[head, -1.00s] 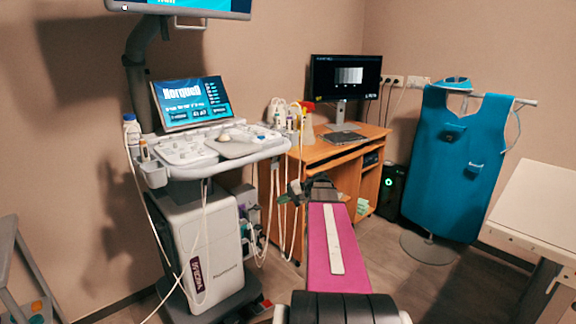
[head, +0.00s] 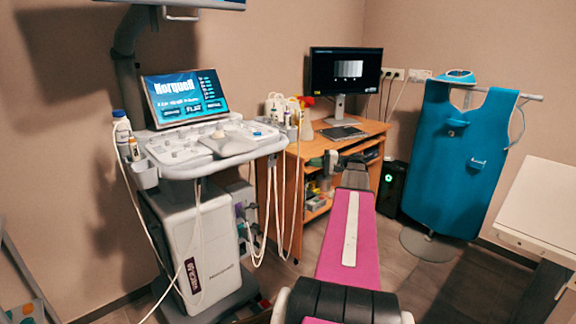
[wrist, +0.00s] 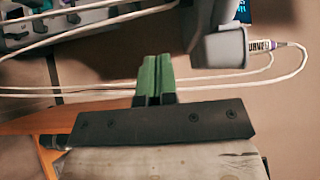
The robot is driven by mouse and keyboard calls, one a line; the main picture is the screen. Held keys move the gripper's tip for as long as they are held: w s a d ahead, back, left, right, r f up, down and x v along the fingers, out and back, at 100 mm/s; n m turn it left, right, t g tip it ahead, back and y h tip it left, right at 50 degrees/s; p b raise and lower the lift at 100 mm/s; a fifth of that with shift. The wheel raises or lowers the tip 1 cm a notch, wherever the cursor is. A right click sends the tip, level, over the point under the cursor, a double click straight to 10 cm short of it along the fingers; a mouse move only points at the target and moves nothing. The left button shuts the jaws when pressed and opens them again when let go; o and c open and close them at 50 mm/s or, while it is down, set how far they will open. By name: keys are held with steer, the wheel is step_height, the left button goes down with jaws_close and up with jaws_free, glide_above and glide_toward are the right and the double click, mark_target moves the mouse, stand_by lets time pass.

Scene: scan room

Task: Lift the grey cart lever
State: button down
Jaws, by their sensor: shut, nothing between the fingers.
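The grey-white ultrasound cart (head: 205,240) stands at the left in the head view, with its control panel, screen and hanging white cables. I cannot pick out a lever on it with certainty. My gripper (wrist: 155,62) shows in the wrist view with its green fingers together and nothing between them. A grey holder cup (wrist: 222,48) with a white, purple-marked probe is beyond and to the right of the fingers, apart from them.
A wooden desk (head: 297,185) with a monitor (head: 345,70) stands behind my arm. White cables (wrist: 60,92) cross behind the fingers. A blue apron (head: 460,150) hangs on a stand at the right. A pale table (head: 545,210) is at the right edge. Floor is clear before the apron.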

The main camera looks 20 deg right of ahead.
mark_target(271, 158)
steer(key=s+a+x, duration=0.1)
steer(key=s+x, duration=0.1)
steer(key=x, duration=1)
steer(key=shift+a, duration=0.45)
steer(key=shift+s, duration=0.1)
steer(key=shift+s+a+f+m+y, duration=0.15)
steer(key=shift+a+f+m+y, duration=0.15)
steer(key=shift+a+m+y, duration=0.15)
steer(key=s+a+m+t+y, duration=0.2)
steer(key=a+m+t, duration=0.3)
steer(key=m, duration=0.3)
steer(key=shift+a+f+t, duration=0.3)
steer(key=shift+a+t, duration=0.05)
steer(key=shift+t, duration=0.25)
steer(key=shift+s+a, duration=0.1)
